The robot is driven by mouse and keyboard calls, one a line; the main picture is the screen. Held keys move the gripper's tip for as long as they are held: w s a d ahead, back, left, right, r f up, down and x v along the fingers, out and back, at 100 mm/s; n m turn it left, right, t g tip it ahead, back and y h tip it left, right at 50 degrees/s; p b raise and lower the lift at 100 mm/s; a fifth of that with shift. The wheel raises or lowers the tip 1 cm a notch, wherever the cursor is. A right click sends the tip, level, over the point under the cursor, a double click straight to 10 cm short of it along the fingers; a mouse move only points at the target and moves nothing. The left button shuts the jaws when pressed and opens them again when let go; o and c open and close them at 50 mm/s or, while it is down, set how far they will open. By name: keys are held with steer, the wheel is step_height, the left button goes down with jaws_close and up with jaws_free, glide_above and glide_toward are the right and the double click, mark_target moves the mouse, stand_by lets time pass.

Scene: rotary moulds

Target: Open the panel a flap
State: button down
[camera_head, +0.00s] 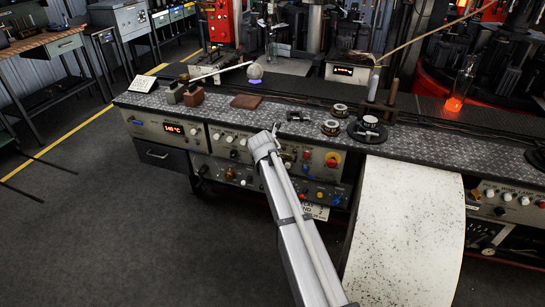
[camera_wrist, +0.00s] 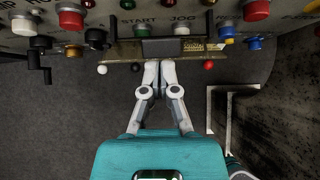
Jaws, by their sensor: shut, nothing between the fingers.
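My gripper (camera_wrist: 160,68) is in the wrist view with its two grey fingertips together and nothing between them. Just ahead of the fingertips is a brass-coloured strip (camera_wrist: 190,53) with a dark grey block (camera_wrist: 163,47) at its middle, below the START and JOG labels. I cannot tell for sure whether this is the panel a flap, or whether the fingertips touch it. In the head view the control panel front (camera_head: 228,142) carries knobs and buttons.
Coloured buttons and a black handle (camera_wrist: 38,70) stick out around my fingers. In the head view a speckled white sheet (camera_head: 400,230) curves down right of my arm. A black drawer front (camera_head: 160,157) is at the left. The floor (camera_head: 120,230) at the left is clear.

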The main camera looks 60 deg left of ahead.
steer(key=shift+w+a+r+p, duration=0.3)
steer(key=shift+w+a+r, duration=0.1)
steer(key=shift+w, duration=0.1)
steer(key=shift+w+a, duration=0.1)
stand_by(0.3)
steer(key=shift+r+p, duration=0.3)
steer(key=shift+w+a+r, duration=0.1)
steer(key=shift+r, duration=0.05)
steer(key=shift+r+p, duration=0.4)
steer(key=shift+p, duration=0.15)
steer(key=shift+s+d, duration=0.2)
steer(key=shift+d, duration=0.05)
